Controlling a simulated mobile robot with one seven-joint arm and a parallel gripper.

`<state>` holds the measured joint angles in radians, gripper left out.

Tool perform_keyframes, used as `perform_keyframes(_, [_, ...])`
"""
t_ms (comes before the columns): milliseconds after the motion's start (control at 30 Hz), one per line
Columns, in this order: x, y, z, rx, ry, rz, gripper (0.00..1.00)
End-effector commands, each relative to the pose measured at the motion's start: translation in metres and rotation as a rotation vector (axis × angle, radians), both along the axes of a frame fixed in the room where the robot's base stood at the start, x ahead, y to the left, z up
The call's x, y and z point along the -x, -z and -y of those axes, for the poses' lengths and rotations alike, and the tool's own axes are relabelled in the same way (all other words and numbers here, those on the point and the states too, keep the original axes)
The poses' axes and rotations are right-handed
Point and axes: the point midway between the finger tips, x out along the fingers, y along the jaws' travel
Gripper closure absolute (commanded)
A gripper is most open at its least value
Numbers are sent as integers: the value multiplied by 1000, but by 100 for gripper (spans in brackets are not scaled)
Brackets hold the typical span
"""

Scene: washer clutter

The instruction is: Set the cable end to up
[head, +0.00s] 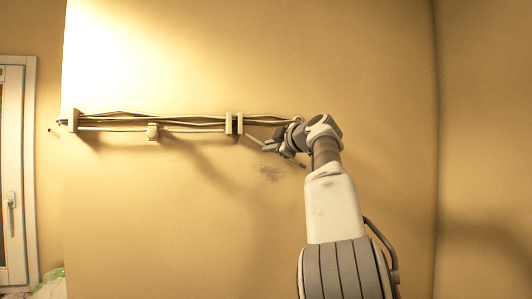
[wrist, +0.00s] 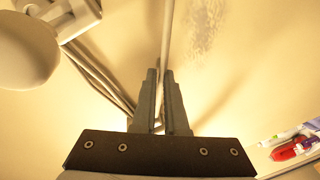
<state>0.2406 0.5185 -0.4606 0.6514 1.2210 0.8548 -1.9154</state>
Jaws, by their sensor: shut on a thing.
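A bundle of cables (head: 190,119) runs roughly level along the wall. One thin pale cable (head: 252,139) slants down and right from the bundle to my gripper (head: 270,147). In the wrist view, my gripper (wrist: 160,74) is shut on this cable (wrist: 168,35), which passes between the two grey fingers. The cable extends beyond the fingertips toward the top of that view. I cannot tell exactly where its tip lies. Other cables (wrist: 98,80) show left of the fingers, apart from them.
Pale brackets hold the bundle at the left (head: 72,120) and middle (head: 229,124). A blurred pale rounded thing (wrist: 25,52) is close on the left in the wrist view. A red item (wrist: 290,150) shows at lower right.

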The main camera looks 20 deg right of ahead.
Motion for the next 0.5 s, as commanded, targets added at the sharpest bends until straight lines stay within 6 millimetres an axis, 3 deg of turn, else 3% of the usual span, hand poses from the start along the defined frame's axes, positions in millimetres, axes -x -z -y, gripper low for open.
perform_keyframes(100, [0, -15, 3, 109, 0, -6, 100])
perform_keyframes(500, [0, -38, 2, 393, 0, -30, 100])
